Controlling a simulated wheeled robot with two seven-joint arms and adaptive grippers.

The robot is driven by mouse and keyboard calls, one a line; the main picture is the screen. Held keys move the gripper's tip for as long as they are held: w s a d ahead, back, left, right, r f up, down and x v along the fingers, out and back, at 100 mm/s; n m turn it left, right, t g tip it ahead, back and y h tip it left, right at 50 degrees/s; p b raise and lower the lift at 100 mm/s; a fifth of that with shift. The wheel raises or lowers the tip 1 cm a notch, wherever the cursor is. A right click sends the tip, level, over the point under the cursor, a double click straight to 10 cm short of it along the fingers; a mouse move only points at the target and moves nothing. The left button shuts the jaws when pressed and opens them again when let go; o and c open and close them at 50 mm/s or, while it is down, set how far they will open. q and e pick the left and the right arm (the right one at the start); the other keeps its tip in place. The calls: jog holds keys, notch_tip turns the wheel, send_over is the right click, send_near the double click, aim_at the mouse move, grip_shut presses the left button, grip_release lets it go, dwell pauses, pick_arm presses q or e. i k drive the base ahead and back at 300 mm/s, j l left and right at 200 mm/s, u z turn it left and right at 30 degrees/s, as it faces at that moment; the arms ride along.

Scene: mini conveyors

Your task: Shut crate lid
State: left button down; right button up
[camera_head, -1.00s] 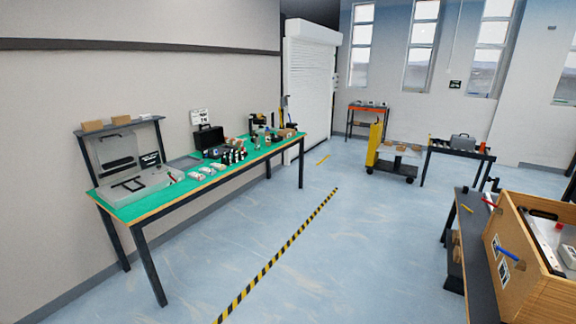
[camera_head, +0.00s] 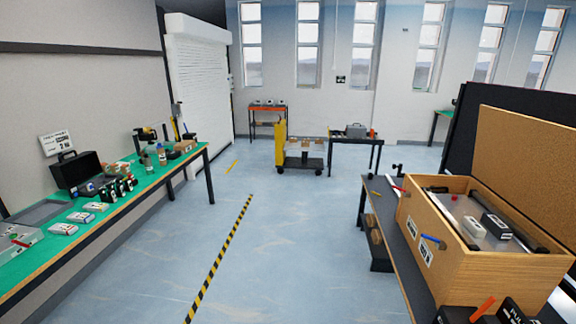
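A wooden crate (camera_head: 480,286) stands on a dark bench at the right of the head view. Its lid (camera_head: 526,165) is a brown panel standing up at the crate's back right side, so the crate is open. Inside the crate are a dark box (camera_head: 496,227), a lighter box (camera_head: 472,231) and black bars along the sides. A blue handle-like piece (camera_head: 433,240) and printed labels show on the crate's near left wall. Neither of my grippers is in the view.
The crate's bench (camera_head: 389,238) has a lower shelf. A green-topped table (camera_head: 110,217) with tools runs along the left wall. A yellow-handled cart (camera_head: 302,160) and a black table (camera_head: 355,141) stand at the back. The floor between is clear, with a striped line.

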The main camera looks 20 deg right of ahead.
aim_at(530, 162)
jog(key=i+z, duration=0.45)
jog(key=i, duration=0.4)
jog(key=i+u, duration=0.15)
jog(key=i, duration=0.7)
jog(key=i+l+u, duration=0.2)
jog(key=i, duration=0.65)
jog(key=i+j, duration=0.1)
jog(key=i, duration=1)
jog(key=z, duration=2.3)
